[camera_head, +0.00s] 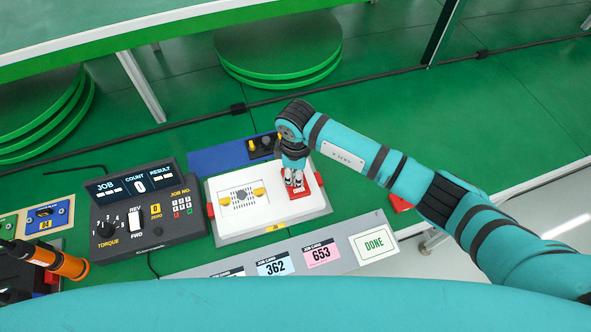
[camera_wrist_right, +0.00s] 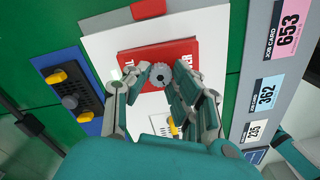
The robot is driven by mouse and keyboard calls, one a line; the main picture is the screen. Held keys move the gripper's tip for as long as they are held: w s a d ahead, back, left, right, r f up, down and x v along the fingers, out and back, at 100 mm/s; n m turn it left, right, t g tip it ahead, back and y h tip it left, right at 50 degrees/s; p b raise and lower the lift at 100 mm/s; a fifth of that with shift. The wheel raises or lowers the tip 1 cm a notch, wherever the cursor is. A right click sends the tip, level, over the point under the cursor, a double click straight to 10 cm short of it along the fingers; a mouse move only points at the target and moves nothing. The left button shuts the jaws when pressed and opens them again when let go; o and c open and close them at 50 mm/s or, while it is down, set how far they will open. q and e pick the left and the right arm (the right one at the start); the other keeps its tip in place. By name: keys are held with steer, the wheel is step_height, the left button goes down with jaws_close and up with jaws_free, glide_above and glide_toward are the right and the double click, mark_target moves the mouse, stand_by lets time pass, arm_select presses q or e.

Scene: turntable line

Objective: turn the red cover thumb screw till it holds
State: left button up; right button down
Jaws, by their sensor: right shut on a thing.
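The red cover (camera_head: 299,193) lies on the white panel (camera_head: 262,222), near its right side. In the right wrist view the red cover (camera_wrist_right: 185,48) carries a grey, knurled round thumb screw (camera_wrist_right: 159,75). My right gripper (camera_head: 294,181) comes down over the cover from above. In the wrist view the right gripper (camera_wrist_right: 161,77) has its fingertips on either side of the thumb screw, shut on it. The screw is hidden by the gripper in the head view. How tight it sits cannot be told. My left gripper is not in view.
A controller box (camera_head: 145,208) with a dial and displays stands left of the panel. An orange tool (camera_head: 60,262) is at the far left. A grey strip (camera_head: 215,268) with job cards runs along the front. A blue plate (camera_head: 218,159) lies behind the panel.

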steer(key=shift+w+a+r+m+p, duration=0.15)
steer(key=shift+m+p, duration=0.1)
steer(key=shift+m, duration=0.4)
steer(key=shift+w+d+r+m+p, duration=0.1)
steer(key=shift+r+m+p, duration=0.1)
steer(key=shift+m, duration=0.75)
steer(key=c, duration=1.5)
jaws_free()
steer(key=o, duration=0.4)
steer(key=shift+s+f, duration=0.2)
step_height(320, 180, up, 12)
